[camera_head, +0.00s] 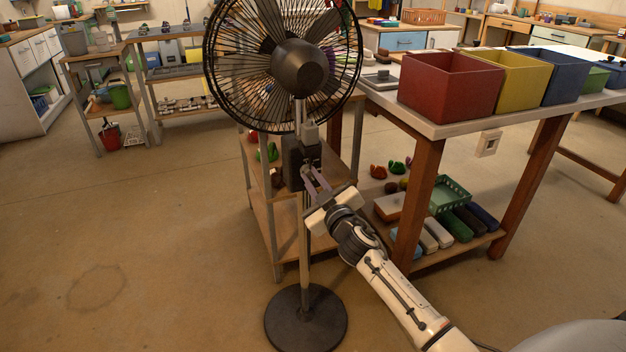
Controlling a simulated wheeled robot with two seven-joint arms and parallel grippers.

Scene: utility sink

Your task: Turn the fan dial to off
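A black pedestal fan (301,68) stands on a round dark base (306,318), its caged head facing away or sideways at the top. A dark control box (300,160) is fixed to its pole below the head. The dial itself is too small to make out. My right gripper (309,176) reaches up from the lower right, with its fingers at the lower right of the control box. The fingers look parted, with a small gap between them. Whether they touch the dial cannot be told. My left gripper is not in view.
A table (441,128) with red (449,86), yellow (508,78) and blue (562,74) bins stands right of the fan. Its lower shelf holds a green crate (451,194) and several blocks. A wooden shelf unit stands behind the pole. The floor at left is clear.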

